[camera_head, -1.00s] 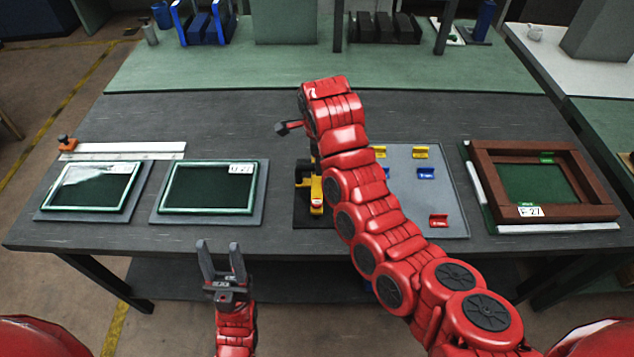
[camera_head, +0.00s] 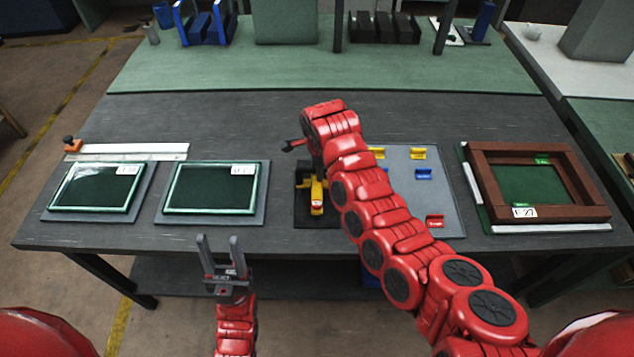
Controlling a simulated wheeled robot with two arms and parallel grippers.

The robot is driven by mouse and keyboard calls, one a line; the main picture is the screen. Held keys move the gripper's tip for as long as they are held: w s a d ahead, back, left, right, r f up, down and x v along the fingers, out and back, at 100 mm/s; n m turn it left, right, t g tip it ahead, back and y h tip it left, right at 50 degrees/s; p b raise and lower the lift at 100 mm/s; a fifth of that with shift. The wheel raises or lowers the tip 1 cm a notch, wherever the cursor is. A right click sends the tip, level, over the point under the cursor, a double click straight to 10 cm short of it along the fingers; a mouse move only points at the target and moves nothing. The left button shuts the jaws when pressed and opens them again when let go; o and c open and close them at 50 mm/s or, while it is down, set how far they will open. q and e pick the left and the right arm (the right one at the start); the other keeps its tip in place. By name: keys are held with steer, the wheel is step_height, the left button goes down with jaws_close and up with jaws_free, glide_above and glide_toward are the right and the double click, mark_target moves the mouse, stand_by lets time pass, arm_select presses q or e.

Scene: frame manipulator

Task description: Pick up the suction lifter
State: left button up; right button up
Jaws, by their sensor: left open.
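The suction lifter, a yellow and black tool (camera_head: 317,197), stands on a small dark pad at the middle of the table. Its upper and right parts are hidden behind my red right arm. The end of my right arm hangs directly over and behind the lifter. One dark finger of my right gripper (camera_head: 294,145) sticks out to the left, and the rest is hidden by the arm, so I cannot tell its opening or any contact. My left gripper (camera_head: 220,242) is open and empty, fingers pointing forward, in front of the table's near edge and left of the lifter.
Two green-framed glass panels (camera_head: 168,207) lie on grey mats at the left, with a pale rail (camera_head: 130,152) behind. A grey tray (camera_head: 440,195) with yellow, blue and red blocks lies right of the lifter. A brown frame (camera_head: 484,187) lies far right.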

jaws_close()
stand_by(1.0)
